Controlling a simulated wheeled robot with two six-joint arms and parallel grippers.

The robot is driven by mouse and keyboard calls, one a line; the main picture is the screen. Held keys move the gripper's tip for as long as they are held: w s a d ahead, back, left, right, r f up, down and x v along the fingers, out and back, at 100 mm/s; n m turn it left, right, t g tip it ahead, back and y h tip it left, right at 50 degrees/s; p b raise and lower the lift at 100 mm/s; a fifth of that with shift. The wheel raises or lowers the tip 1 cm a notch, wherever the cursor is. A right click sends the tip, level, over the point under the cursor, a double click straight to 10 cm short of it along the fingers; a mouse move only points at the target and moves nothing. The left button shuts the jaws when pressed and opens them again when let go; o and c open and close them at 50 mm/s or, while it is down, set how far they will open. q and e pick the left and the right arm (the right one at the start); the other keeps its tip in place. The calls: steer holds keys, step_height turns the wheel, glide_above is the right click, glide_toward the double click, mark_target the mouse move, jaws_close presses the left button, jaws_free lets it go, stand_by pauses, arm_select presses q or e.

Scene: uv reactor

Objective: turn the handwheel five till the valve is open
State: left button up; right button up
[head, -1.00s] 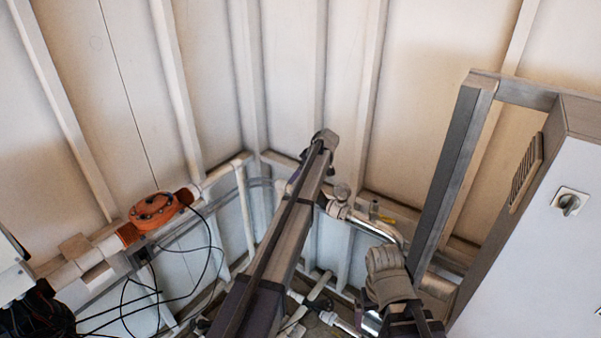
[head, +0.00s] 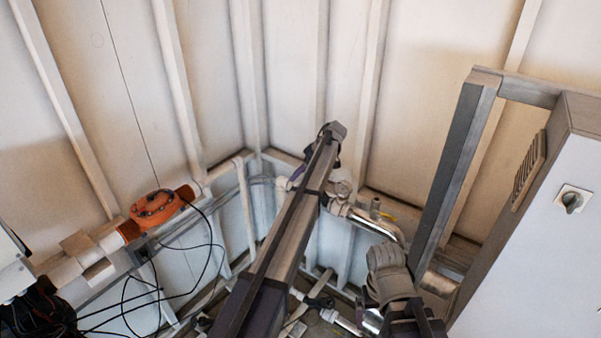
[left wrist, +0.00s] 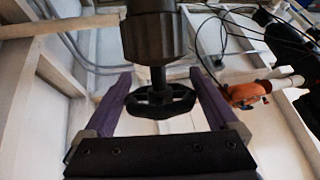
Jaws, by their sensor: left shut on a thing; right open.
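A black handwheel (left wrist: 160,101) on a dark stem shows in the left wrist view, below a thick black cylindrical body (left wrist: 153,35). The two purple fingers of my left gripper (left wrist: 160,92) stand on either side of the wheel and are shut on it. The exact contact at the rim is hard to see.
An orange round-bodied fitting (head: 155,208) sits on the pale pipe at left, with loose black cables (head: 205,250) beside it. A bent metal pipe (head: 375,224) runs behind my arms. A grey post (head: 455,170) and a white cabinet (head: 540,255) with a knob stand at right.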

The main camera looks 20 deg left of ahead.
arm_select(q)
steer(key=o, duration=1)
steer(key=shift+f, duration=0.1)
steer(key=p+v, duration=0.6)
steer(key=v, duration=0.1)
steer(key=shift+s+a, duration=0.1)
steer(key=shift+a, duration=0.05)
steer(key=shift+d+r+p, duration=0.35)
steer(key=shift+d+r, duration=0.05)
steer(key=shift+r, duration=0.05)
steer(key=shift+f, duration=0.1)
